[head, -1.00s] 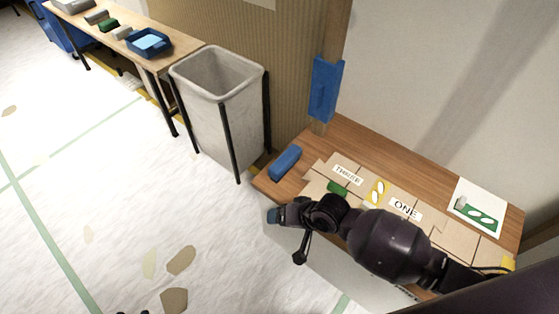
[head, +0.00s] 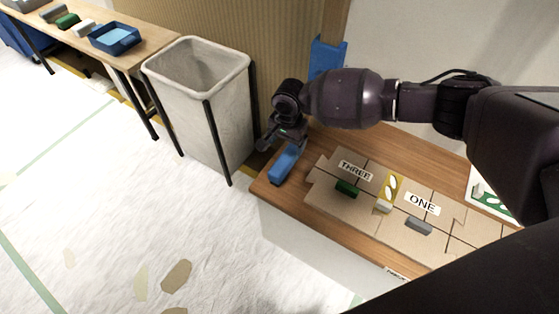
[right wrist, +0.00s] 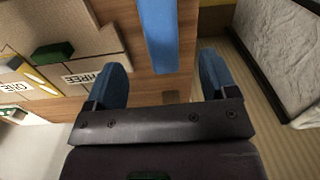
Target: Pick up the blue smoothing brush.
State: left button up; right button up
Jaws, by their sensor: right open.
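The blue smoothing brush (head: 284,163) is a long blue block lying on the left end of the wooden table (head: 276,189). My right gripper (head: 283,136) is over the brush's far end in the head view. In the right wrist view, the open blue-padded fingers (right wrist: 163,78) stand apart on either side of the line of the brush (right wrist: 158,35). The brush's near end shows between them, with a gap to each finger visible. I cannot tell the height left between fingertips and brush. My left gripper is out of view.
Cardboard pieces with THREE (head: 355,170) and ONE (head: 422,203) labels, a green block (head: 346,188) and grey blocks (head: 418,225) lie right of the brush. A white bin (head: 205,110) stands left of the table. A blue piece (head: 326,57) hangs on the post behind.

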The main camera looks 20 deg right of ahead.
aim_at(286, 158)
jog(key=shift+w+d+r, duration=0.25)
jog(key=shift+w+d, duration=0.1)
jog(key=shift+w, duration=0.25)
notch_tip(286, 158, down, 5)
jog(key=shift+s+f+b, duration=0.15)
jog(key=shift+f+b, duration=0.05)
jog(key=shift+b, duration=0.8)
jog(key=shift+f, duration=0.45)
jog(key=f, duration=0.1)
jog(key=f+b, duration=0.2)
jog(key=shift+s+a+f, duration=0.3)
jog(key=shift+s, duration=0.1)
jog(key=shift+w+f, duration=0.1)
jog(key=shift+f, duration=0.35)
jog(key=shift+r, duration=0.15)
jog(key=c, duration=1)
jog(key=shift+c, duration=0.8)
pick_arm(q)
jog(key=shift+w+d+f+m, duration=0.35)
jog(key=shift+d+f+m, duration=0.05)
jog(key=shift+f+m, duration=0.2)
